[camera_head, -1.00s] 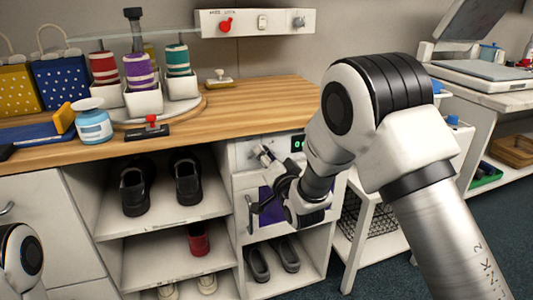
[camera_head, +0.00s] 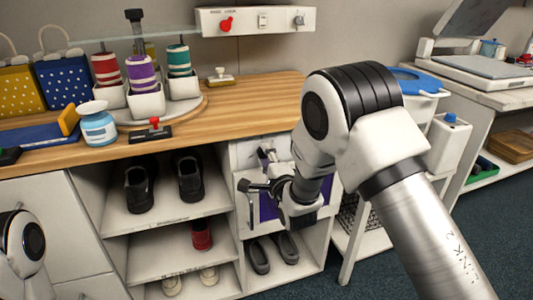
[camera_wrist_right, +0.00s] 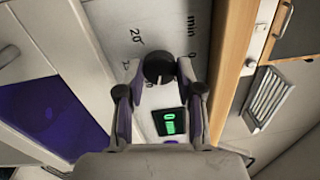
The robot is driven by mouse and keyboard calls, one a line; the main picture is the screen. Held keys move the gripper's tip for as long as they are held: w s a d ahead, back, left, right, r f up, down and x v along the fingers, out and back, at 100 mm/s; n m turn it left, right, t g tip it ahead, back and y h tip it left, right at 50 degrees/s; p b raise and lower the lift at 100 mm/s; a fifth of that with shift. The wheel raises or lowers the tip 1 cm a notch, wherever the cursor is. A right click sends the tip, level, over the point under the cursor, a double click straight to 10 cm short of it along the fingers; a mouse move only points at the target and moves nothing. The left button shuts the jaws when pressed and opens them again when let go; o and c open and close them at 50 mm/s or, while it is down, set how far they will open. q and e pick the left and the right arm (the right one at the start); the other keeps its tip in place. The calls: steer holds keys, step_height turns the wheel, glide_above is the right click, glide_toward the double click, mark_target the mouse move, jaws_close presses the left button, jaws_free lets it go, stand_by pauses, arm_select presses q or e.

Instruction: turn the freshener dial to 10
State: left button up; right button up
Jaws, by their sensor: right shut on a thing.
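In the right wrist view a round black dial (camera_wrist_right: 158,68) with a light pointer mark sits on a white panel printed with "20", "min" and other figures. My right gripper (camera_wrist_right: 160,80) has its two fingertips on either side of the dial, shut on it. A green lit display (camera_wrist_right: 170,122) shows beside it and appears to read 0. In the head view my right gripper (camera_head: 262,170) is at the front of the white freshener cabinet (camera_head: 245,152), under the counter, and the arm hides the dial and display. My left gripper is out of view.
The cabinet's purple door window (camera_head: 266,208) is partly behind my gripper. Open shelves with black shoes (camera_head: 190,177) stand to the left.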

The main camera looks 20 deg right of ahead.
steer(key=shift+m+p, duration=0.4)
steer(key=shift+m, duration=1)
steer(key=o, duration=1.2)
steer(key=s, duration=1.2)
steer(key=shift+f, duration=0.35)
